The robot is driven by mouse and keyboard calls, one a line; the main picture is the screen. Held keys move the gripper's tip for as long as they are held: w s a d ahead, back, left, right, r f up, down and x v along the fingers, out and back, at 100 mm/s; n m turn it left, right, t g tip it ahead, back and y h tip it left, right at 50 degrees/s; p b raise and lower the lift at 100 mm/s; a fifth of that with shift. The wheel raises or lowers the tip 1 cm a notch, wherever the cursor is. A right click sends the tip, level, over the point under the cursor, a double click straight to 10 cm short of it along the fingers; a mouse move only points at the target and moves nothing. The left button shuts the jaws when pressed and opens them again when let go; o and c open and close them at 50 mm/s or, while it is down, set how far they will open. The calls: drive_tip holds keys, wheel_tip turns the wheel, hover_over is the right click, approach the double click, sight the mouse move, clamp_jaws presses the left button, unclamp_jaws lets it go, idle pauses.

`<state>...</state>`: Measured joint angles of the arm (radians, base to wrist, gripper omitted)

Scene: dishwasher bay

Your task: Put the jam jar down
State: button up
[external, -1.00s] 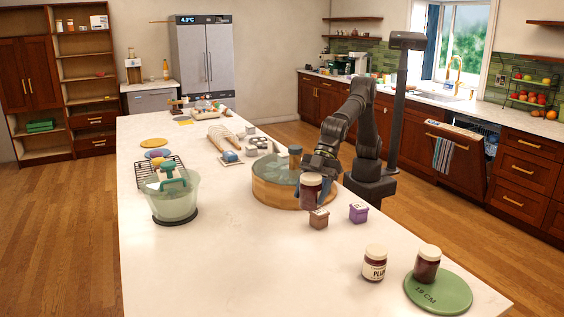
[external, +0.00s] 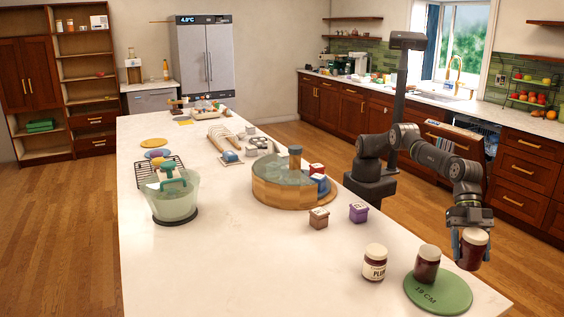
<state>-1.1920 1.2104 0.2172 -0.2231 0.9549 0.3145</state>
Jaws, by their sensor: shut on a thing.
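My gripper (external: 470,232) is shut on a jam jar (external: 473,252) with a pale lid and dark contents. It holds the jar slightly tilted at the right edge of the counter, just right of and above a round green mat (external: 438,302) marked 19 CM. A second dark jar (external: 426,264) with a pale lid stands upright on the mat's back part. A third jar (external: 374,262), labelled PLU..., stands on the counter left of the mat. Whether the held jar touches anything below cannot be told.
A glass bowl (external: 173,200) is at the left. The front left counter (external: 240,280) is clear.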

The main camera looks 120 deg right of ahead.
drive_tip(key=f, duration=0.3)
drive_tip(key=s+f, duration=0.1)
drive_tip(key=f, duration=0.1)
drive_tip(key=shift+a+f, duration=0.35)
drive_tip(key=shift+f, duration=2.15)
drive_tip(key=shift+f, duration=0.1)
drive_tip(key=o, duration=1.4)
drive_tip(key=shift+f, duration=0.2)
drive_tip(key=shift+c, duration=0.2)
drive_tip(key=shift+r, duration=0.1)
drive_tip(key=shift+s+d+r, duration=0.1)
drive_tip(key=shift+r, duration=0.15)
drive_tip(key=v, duration=1.1)
drive_tip(key=shift+s+d, duration=0.2)
drive_tip(key=shift+d, duration=0.05)
drive_tip(key=shift+r, duration=0.1)
